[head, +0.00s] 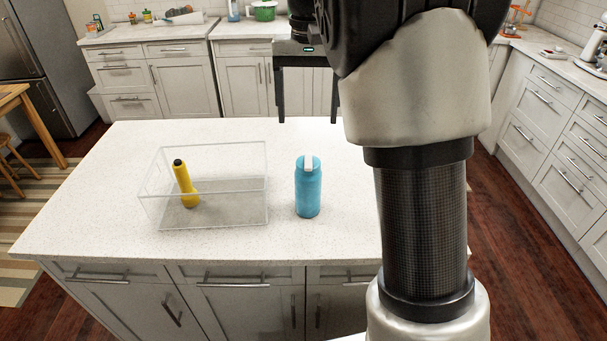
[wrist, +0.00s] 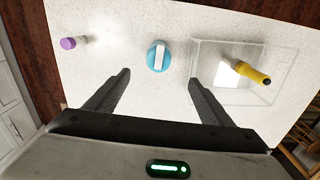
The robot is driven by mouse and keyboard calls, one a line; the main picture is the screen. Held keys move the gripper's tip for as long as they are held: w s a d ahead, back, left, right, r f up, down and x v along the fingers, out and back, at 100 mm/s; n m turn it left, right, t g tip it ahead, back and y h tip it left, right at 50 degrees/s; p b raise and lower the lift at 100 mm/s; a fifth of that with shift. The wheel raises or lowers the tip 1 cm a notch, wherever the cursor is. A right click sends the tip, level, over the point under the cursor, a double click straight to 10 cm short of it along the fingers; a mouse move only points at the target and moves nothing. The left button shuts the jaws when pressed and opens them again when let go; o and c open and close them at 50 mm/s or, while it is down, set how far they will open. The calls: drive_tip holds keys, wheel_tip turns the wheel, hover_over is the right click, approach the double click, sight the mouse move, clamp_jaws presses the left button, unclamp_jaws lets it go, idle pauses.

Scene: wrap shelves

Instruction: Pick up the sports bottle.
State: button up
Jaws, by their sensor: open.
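The sports bottle (head: 308,190) is blue with a white handle on its lid. It stands upright on the white island counter, to the right of the clear box. The wrist view shows the bottle (wrist: 158,57) from above, beyond the fingertips and between their lines. My gripper (head: 308,120) is open and empty, raised above the counter and pointing down. In the wrist view its two dark fingers (wrist: 158,82) are spread wide, and nothing is between them.
A clear open box (head: 204,222) holds a yellow flashlight (head: 185,183) that leans inside it. A purple-capped item (wrist: 70,43) lies on the counter at the left of the wrist view. The counter (head: 110,215) around the bottle is clear.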

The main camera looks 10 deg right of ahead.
sight(306, 157)
wheel_tip(306, 157, down, 12)
drive_tip(key=shift+w+b, duration=0.15)
drive_tip(key=shift+b, duration=0.55)
drive_tip(key=shift+s+d+f, duration=0.1)
drive_tip(key=shift+f, duration=1.35)
drive_tip(key=shift+s+d+f, duration=0.1)
drive_tip(key=shift+f, duration=1.3)
drive_tip(key=shift+r, duration=0.15)
drive_tip(key=c, duration=1.4)
